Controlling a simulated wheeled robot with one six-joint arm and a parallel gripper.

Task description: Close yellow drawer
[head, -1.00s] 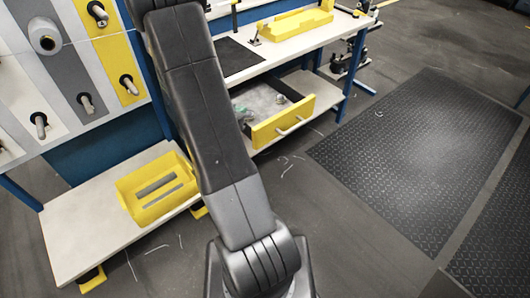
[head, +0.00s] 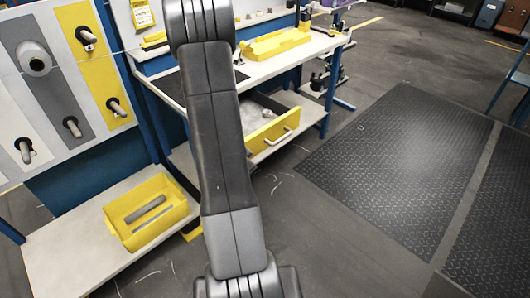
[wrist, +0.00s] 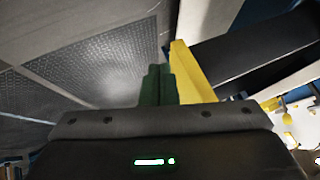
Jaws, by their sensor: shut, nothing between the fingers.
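The yellow drawer (head: 272,132) is under the workbench and stands open, with a pale handle on its yellow front. Its dark interior holds a small grey item, and my arm hides its left part in the head view. In the wrist view, the yellow front panel (wrist: 190,75) stands just right of my gripper's fingers, with the dark drawer inside (wrist: 255,50) beyond it. My gripper (wrist: 158,86) has green fingers, close together and empty. They are close to the panel; I cannot tell whether they touch it. My arm hides the gripper in the head view.
The workbench top (head: 285,58) carries a yellow tray (head: 275,44). A yellow bin (head: 150,210) sits on a low shelf (head: 70,250) at left. A panel with rolls and pegs (head: 60,80) stands behind it. Dark floor mats (head: 400,170) lie on open floor at right.

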